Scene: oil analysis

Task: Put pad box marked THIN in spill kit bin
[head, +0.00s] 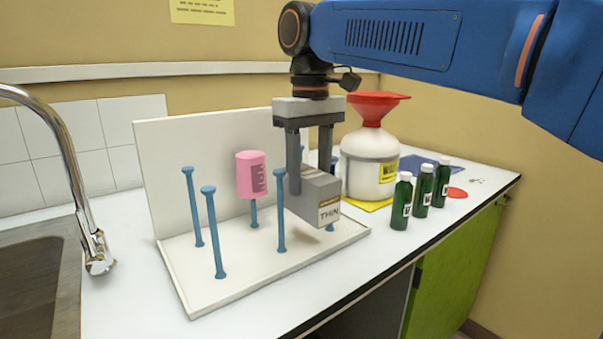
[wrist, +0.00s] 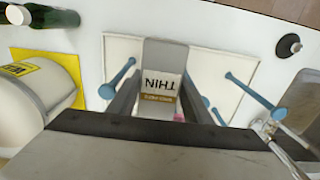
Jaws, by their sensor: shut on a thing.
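The grey pad box (head: 315,197) carries a white label reading THIN. My gripper (head: 307,185) is shut on it and holds it over the right part of a white peg rack (head: 225,283). In the wrist view the box (wrist: 165,57) sits between my gripper's fingers (wrist: 163,100), its label upside down. The box appears above the rack base, near the blue pegs; I cannot tell if it touches one. I cannot make out the spill kit bin in either view.
Blue pegs (head: 214,235) stand left of the box. A white jug with a red funnel (head: 369,165) and several green bottles (head: 401,205) stand to the right. A tap (head: 75,185) and sink are at left.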

